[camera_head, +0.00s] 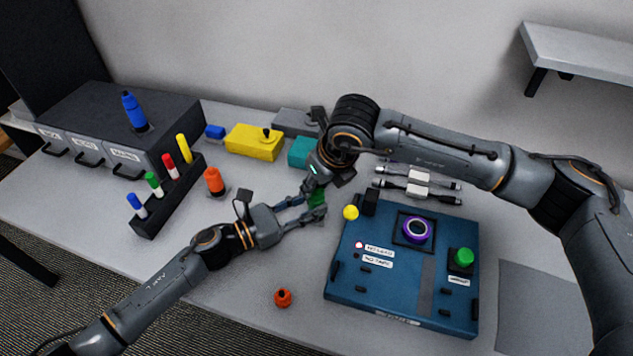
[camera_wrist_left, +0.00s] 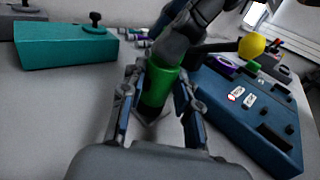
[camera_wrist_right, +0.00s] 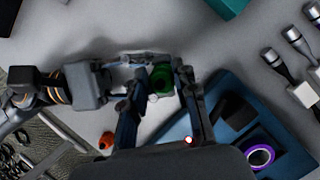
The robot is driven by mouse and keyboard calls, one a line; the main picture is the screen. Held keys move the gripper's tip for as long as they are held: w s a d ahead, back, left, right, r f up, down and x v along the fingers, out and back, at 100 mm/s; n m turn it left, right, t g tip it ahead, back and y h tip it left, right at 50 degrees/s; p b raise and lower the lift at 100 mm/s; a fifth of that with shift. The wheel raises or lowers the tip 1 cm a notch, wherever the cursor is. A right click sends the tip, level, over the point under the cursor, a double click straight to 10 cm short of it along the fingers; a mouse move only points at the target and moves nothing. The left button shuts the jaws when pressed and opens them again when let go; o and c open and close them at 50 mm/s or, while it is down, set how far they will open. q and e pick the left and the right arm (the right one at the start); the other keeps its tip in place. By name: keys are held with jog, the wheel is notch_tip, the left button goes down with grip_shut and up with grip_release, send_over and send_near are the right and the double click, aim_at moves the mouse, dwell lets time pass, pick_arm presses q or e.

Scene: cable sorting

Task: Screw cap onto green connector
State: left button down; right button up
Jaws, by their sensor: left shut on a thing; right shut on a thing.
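The green connector (camera_head: 317,197) stands upright at the middle of the table, between my two grippers. In the left wrist view, its green body (camera_wrist_left: 158,86) is between the fingers of my left gripper (camera_wrist_left: 158,108), which is shut on it. My right gripper (camera_head: 314,186) comes in from above, shut at the connector's top. In the right wrist view, the round green cap (camera_wrist_right: 162,78) shows between its fingers (camera_wrist_right: 160,98). The seam between cap and connector is hidden, so I cannot tell how far they are joined.
The blue test box (camera_head: 343,270) with a yellow ball (camera_head: 351,212) is close on the right. An orange cap (camera_head: 283,298) lies in front; an orange connector (camera_head: 213,180) stands left. Yellow (camera_head: 255,141) and teal (camera_head: 301,152) boxes stand behind. The front table is mostly clear.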

jog(key=m+h, duration=0.1)
jog(key=m, duration=0.2)
jog(key=m+t+h, duration=0.1)
jog(key=m, duration=0.3)
jog(key=shift+a, duration=0.15)
jog(key=m+h, duration=0.2)
jog(key=m, duration=0.4)
jog(key=m+g+h, duration=0.1)
jog(key=m, duration=0.1)
jog(key=shift+m+h, duration=0.3)
jog(key=m+g, duration=0.1)
jog(key=m, duration=0.2)
jog(key=m+g+h, duration=0.1)
jog(key=m, duration=0.2)
jog(key=shift+h, duration=0.3)
jog(key=m+g, duration=0.1)
jog(key=m, duration=0.2)
jog(key=m+g, duration=0.1)
jog(key=m, duration=0.3)
jog(key=shift+m+g, duration=0.3)
jog(key=o, duration=0.7)
jog(key=shift+o, duration=0.2)
